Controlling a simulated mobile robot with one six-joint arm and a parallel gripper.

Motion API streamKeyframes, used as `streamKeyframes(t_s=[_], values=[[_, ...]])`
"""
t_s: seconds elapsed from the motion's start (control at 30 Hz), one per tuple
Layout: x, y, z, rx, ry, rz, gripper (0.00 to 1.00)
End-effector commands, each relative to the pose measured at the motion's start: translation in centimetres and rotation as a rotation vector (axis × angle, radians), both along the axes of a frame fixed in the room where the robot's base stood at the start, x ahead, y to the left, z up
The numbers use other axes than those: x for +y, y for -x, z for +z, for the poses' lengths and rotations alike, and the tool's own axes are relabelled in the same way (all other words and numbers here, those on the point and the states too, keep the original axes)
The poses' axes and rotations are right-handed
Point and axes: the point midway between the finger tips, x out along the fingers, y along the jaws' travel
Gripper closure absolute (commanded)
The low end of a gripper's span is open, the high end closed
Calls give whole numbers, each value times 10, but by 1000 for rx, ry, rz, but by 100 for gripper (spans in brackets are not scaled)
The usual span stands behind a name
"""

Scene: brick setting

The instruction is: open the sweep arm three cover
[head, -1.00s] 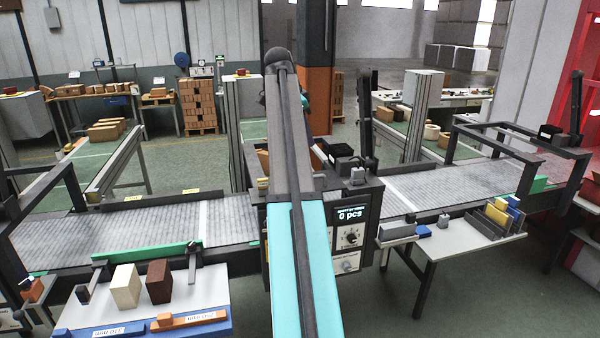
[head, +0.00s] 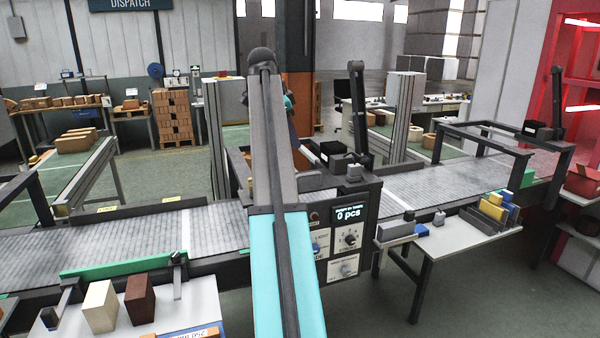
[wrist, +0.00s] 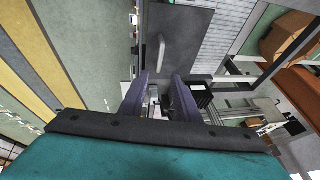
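In the wrist view a flat dark grey panel (wrist: 178,38) with a pale bar handle (wrist: 161,50) lies ahead of my gripper (wrist: 160,92); it may be the sweep arm three cover, but I cannot read any label. My gripper's two purple fingers stand apart with nothing clearly held between them. The handle appears beyond the fingertips, apart from them. In the head view my arm fills the middle and hides the gripper and part of the machine behind it. Dark upright arms stand beside the conveyor, one near the middle (head: 358,108) and one at the right (head: 557,100).
A control box (head: 350,235) reading "0 pcs" stands right of my arm. The conveyor (head: 110,240) runs left and right behind it. A side table (head: 455,245) holds coloured plates. Blocks (head: 140,298) stand on the left front table. A dark frame (head: 490,130) spans the right conveyor.

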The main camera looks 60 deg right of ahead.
Motion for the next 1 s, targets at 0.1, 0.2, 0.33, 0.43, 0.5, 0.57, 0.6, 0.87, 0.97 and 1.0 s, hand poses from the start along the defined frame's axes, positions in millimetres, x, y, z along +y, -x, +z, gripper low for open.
streamKeyframes(t_s=[0.1, 0.2, 0.33, 0.43, 0.5, 0.57, 0.6, 0.87, 0.97, 1.0], values=[[1, -1, 1, 0, 0, 2, 71], [2, -2, 0, 0, 0, 3, 71], [1, -2, -2, 0, -1, 4, 71], [-1, -2, -7, 0, -1, 4, 71], [-3, -1, -12, 1, -1, 5, 71], [-5, -1, -17, 1, -2, 5, 71], [-6, 0, -21, 1, -1, 5, 71], [-20, 3, -51, 1, -1, 5, 71], [-25, 3, -62, 1, -1, 5, 71], [-27, 4, -67, 1, -1, 6, 71]])
